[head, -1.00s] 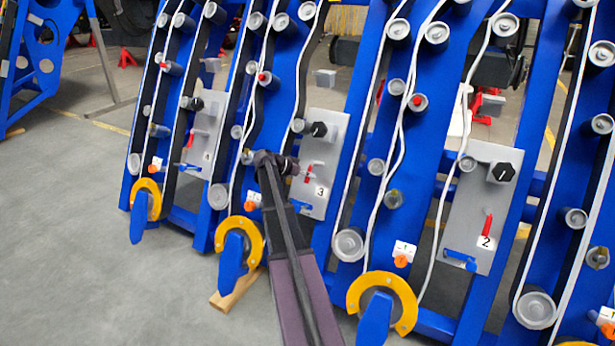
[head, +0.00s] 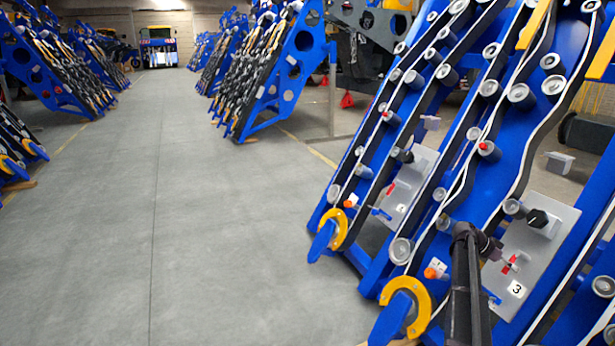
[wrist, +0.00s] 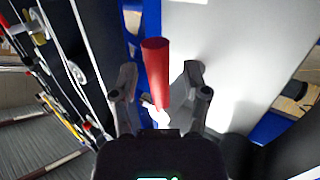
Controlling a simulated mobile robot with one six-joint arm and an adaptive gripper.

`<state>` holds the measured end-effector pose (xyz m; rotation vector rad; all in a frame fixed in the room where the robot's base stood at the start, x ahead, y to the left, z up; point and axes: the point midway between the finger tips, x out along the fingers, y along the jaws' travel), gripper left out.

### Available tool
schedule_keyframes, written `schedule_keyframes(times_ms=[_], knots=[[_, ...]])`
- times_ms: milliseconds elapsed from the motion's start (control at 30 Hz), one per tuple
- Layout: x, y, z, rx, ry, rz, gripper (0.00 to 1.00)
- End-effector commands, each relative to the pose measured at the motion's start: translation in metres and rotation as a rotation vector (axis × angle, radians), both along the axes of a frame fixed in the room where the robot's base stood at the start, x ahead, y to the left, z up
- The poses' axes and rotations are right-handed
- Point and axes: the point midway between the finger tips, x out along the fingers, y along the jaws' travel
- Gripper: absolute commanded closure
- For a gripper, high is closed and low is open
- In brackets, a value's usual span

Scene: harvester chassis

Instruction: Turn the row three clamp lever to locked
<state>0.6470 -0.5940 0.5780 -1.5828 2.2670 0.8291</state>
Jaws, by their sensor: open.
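The row three panel (head: 536,246) is a grey plate marked 3 at the right of the head view. Its red clamp lever (head: 510,263) shows beside my gripper (head: 488,246). In the wrist view the red lever (wrist: 156,75) stands between the two fingers of my gripper (wrist: 158,85), which are open with a gap on both sides. I cannot tell whether either finger touches it. The pale grey panel (wrist: 235,60) fills the space behind and to the right of the lever.
A black knob (head: 538,218) sits above the lever on the same panel. Blue frames with rollers and white-edged belts surround it. Another panel (head: 408,190) with a red lever (head: 391,187) stands to the left. The grey floor (head: 200,220) at left is clear.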

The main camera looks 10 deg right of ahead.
Motion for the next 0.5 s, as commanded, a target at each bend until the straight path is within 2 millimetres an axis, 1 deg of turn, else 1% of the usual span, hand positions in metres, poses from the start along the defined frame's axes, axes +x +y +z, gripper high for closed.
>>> schedule_keyframes(times_ms=[167, 267, 367, 467, 500], knots=[[0.002, 0.02, -0.003, 0.036, 0.01, 0.032, 0.4], [0.005, 0.044, -0.006, 0.082, 0.022, 0.073, 0.4], [0.008, 0.078, -0.011, 0.15, 0.042, 0.134, 0.4], [0.011, 0.123, -0.018, 0.237, 0.07, 0.22, 0.4], [0.011, 0.143, -0.021, 0.277, 0.083, 0.259, 0.4]])
